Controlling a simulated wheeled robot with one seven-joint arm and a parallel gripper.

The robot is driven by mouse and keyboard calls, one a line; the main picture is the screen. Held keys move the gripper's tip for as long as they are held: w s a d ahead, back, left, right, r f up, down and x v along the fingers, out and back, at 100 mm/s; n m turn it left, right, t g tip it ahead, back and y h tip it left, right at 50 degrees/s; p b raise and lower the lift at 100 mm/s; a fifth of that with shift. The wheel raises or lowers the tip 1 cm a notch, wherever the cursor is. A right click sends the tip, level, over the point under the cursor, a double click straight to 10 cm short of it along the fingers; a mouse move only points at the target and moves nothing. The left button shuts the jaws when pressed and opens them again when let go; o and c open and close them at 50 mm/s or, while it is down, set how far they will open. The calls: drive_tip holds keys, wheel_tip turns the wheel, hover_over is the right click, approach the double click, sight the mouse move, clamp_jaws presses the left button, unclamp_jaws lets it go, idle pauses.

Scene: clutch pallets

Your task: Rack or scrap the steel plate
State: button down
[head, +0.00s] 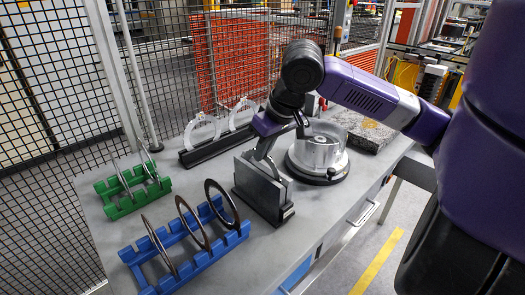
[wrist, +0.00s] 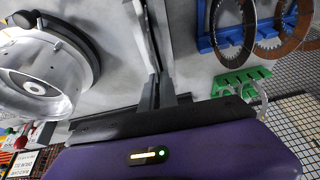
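A grey upright slotted stand (head: 258,190) with two flat walls stands near the table's middle; it also shows in the wrist view (wrist: 138,14). My gripper (head: 267,158) points down into the top of its slot. In the wrist view my gripper's fingers (wrist: 158,88) are close together, with a thin edge seemingly between them. The steel plate sits mostly hidden between the stand's walls. A blue rack (head: 184,238) holds several upright rings, dark or brownish.
A round silver fixture (head: 319,153) on a dark base stands close right of the stand. A black rack (head: 212,148) with two pale rings is behind. A speckled stone block (head: 362,130) lies at the back right. Bare tabletop surrounds the racks; a mesh fence stands behind.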

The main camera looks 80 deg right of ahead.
drive_tip(key=shift+r, duration=0.1)
drive_tip(key=shift+w+r+p, duration=0.1)
drive_tip(key=shift+r+p, duration=2.15)
drive_tip(key=shift+r, duration=0.35)
wheel_tip(320, 180, up, 7)
drive_tip(key=p, duration=0.6)
